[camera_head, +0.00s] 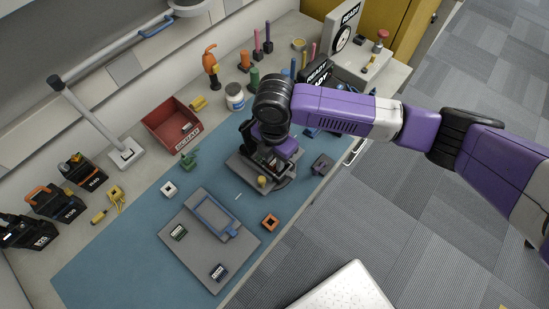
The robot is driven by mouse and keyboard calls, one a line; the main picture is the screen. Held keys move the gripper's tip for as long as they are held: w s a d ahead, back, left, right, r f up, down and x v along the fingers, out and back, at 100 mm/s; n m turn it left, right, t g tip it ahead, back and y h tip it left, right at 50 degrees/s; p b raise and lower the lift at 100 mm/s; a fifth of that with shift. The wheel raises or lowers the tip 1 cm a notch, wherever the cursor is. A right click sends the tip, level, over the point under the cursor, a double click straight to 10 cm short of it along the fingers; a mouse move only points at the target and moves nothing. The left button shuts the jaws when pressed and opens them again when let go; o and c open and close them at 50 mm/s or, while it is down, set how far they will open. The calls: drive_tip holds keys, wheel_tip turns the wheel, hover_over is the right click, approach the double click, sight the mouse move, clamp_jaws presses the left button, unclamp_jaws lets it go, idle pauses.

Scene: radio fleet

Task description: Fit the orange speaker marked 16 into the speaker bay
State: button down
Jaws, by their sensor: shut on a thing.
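My gripper (273,163) is low over a grey fixture (244,172) on the blue mat. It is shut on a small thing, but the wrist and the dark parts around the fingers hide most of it. I cannot tell its colour or mark. A small orange square part with a dark centre (270,220) lies on the mat in front of the fixture, apart from my gripper. No number on it can be read, so I cannot tell whether it is the speaker marked 16. The speaker bay cannot be told apart at this size.
A grey tray (192,255) with a blue frame and small boards lies at front left. A pale square part (168,188) lies beyond it. A red bin (163,122), white jar (235,95) and orange tool (210,62) stand behind. Black radios line the left. A yellow knob (262,181) stands by the fixture.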

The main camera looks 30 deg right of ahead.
drive_tip(key=shift+f, duration=0.35)
drive_tip(key=shift+f, duration=0.15)
drive_tip(key=shift+s+a+f+b, duration=0.1)
drive_tip(key=shift+s+f+b, duration=0.1)
drive_tip(key=shift+f+b, duration=0.4)
drive_tip(key=c, duration=1.1)
unclamp_jaws()
drive_tip(key=shift+f, duration=0.15)
drive_tip(key=shift+c, duration=0.2)
drive_tip(key=shift+r+p, duration=0.5)
drive_tip(key=shift+r, duration=0.15)
wheel_tip(320, 180, up, 13)
drive_tip(key=b, duration=0.1)
drive_tip(key=shift+w+f, duration=0.2)
